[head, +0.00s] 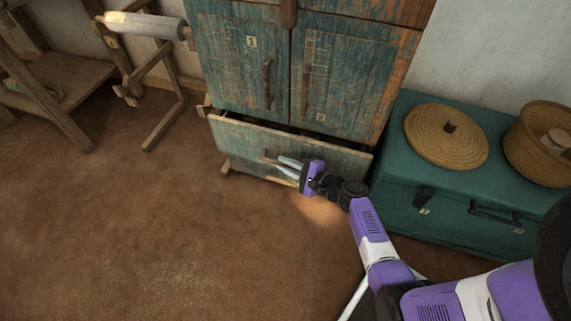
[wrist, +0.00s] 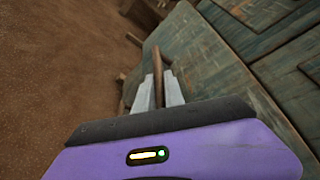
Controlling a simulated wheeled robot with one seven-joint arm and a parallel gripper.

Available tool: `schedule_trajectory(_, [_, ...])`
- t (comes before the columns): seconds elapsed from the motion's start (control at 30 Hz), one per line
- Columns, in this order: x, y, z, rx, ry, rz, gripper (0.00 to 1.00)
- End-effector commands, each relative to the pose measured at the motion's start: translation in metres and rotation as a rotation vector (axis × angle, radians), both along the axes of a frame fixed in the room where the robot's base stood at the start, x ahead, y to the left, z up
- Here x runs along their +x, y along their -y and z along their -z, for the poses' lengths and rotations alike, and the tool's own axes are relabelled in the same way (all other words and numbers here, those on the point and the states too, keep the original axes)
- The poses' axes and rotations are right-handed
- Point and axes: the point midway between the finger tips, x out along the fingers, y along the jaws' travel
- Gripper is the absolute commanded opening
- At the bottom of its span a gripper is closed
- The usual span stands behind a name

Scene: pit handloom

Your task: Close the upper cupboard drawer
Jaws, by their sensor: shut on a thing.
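The cupboard drawer (head: 237,140) is a worn blue-green wooden front below the two cupboard doors. It stands partly out, with a dark gap behind its top edge. Its brown bar handle (head: 267,158) is on the middle of the front. My gripper (head: 281,163) is shut on this handle. In the wrist view my gripper (wrist: 160,80) has its two pale fingers on either side of the handle (wrist: 157,60), and the drawer front (wrist: 196,55) shows beside it. The fingers partly hide the handle. I cannot tell whether another drawer lies below.
The left door (head: 235,75) and right door (head: 345,85) look shut. A teal chest (head: 400,190) stands close on the right, bearing a round woven lid (head: 445,135) and a basket (head: 535,150). Wooden frames (head: 150,75) stand at left. The brown floor in front is clear.

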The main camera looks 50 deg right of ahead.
Motion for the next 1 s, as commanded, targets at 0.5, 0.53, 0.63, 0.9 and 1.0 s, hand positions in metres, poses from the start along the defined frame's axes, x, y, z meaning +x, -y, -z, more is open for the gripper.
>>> schedule_trajectory(0.5, [0.003, 0.009, 0.002, -0.001, 0.0, 0.002, 0.0])
schedule_trajectory(0.53, [0.005, 0.013, 0.002, -0.001, 0.0, 0.002, 0.0])
schedule_trajectory(0.63, [0.01, 0.029, 0.003, -0.004, 0.001, 0.002, 0.0])
schedule_trajectory(0.9, [0.015, 0.045, 0.001, -0.002, -0.003, 0.004, 0.0])
schedule_trajectory(1.0, [0.015, 0.045, 0.001, -0.003, -0.002, 0.005, 0.0])
